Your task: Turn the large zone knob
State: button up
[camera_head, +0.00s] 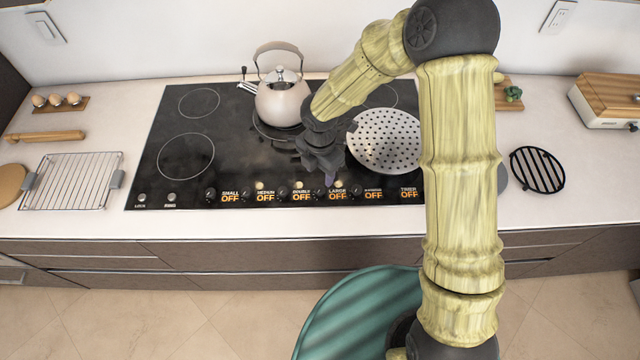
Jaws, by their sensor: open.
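The black glass cooktop (225,130) has a row of small dark knobs and orange OFF labels along its front edge. The label reading LARGE (338,195) is right of the middle of the row. The large zone knob (320,194) appears as a small dark shape just left of that label, hard to make out against the black glass. My gripper (328,178) is open and points down over the front of the cooktop, just behind and above this knob. I cannot tell whether its fingers touch the knob. My arm and wrist hide part of the cooktop behind it.
A kettle (281,103) stands at the back of the cooktop, close to my forearm. A perforated round plate (386,140) lies right of my gripper. A wire rack (72,181) is on the left counter, and a black trivet (538,169) on the right. The cooktop's left side is clear.

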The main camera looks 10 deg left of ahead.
aim_at(320, 189)
notch_tip(320, 189, down, 8)
jog(key=shift+r+p, duration=0.2)
jog(key=shift+p, duration=0.15)
jog(key=c, duration=1)
